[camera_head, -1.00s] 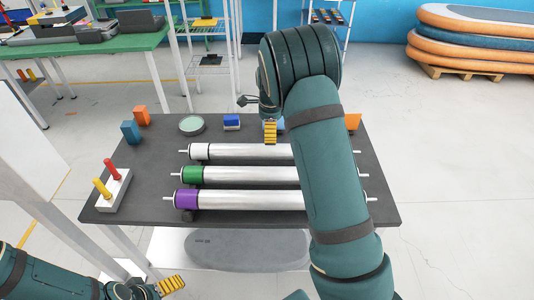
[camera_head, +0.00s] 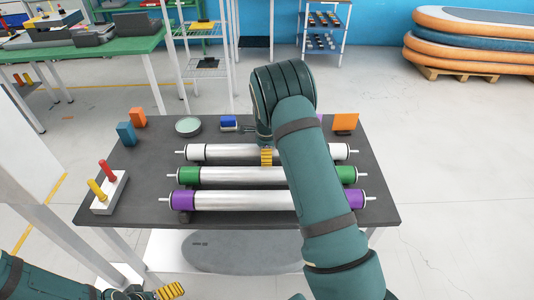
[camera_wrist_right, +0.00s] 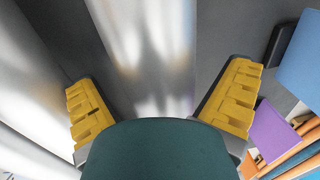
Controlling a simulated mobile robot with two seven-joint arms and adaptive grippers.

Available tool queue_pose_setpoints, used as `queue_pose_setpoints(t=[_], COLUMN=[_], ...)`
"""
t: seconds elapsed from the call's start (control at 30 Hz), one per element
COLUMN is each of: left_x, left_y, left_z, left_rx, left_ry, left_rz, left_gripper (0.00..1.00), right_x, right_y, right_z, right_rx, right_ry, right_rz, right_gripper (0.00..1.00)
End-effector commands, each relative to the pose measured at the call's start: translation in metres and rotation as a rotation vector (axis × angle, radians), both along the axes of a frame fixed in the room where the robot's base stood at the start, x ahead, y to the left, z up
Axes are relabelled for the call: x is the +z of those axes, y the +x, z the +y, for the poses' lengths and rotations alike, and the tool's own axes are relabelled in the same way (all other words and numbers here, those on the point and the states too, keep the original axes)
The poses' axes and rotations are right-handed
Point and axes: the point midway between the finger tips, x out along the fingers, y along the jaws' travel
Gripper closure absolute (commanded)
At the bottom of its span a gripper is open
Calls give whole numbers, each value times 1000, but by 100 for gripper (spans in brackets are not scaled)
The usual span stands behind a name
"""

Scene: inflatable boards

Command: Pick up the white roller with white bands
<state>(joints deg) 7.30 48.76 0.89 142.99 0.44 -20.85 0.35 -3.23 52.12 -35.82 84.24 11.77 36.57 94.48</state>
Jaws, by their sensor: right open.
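The white-banded roller (camera_head: 228,152) lies at the back of three rollers on the dark table, with a white band at each end and a silver middle. My right gripper (camera_head: 266,157) is over its middle, and my arm hides part of it. In the right wrist view, a silver roller (camera_wrist_right: 145,45) runs between the two open yellow fingers of my right gripper (camera_wrist_right: 165,105); nothing is gripped. My left gripper (camera_head: 170,291) is low at the left, in front of the table; its opening is too small to tell.
The green-banded roller (camera_head: 235,175) and purple-banded roller (camera_head: 240,201) lie in front, parallel and close. A white holder (camera_head: 108,192) with red and yellow pegs stands at the left.

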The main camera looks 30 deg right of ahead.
Motion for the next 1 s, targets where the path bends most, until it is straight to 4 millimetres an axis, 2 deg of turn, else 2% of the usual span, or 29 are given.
queue_pose_setpoints(t=[0.2,0.23,0.37,0.4,0.47,0.83,1.0], left_x=[0,0,0,0,0,0,3], left_y=[0,0,0,0,0,0,1], left_z=[0,0,0,0,0,0,0], left_rx=[0,0,0,0,0,0,2], left_ry=[0,0,0,0,0,0,0], left_rz=[1,1,0,0,0,0,-2], left_gripper=[8,8,8,8,8,8,8], right_x=[-2,-2,-2,-2,-2,1,18], right_y=[1,1,1,1,1,2,3], right_z=[0,0,0,0,0,0,0], right_rx=[0,1,1,1,1,1,1], right_ry=[0,0,0,0,0,-2,-1], right_rz=[-2,-2,-2,-2,-2,-6,-10], right_gripper=[0,4,50,64,81,81,81])
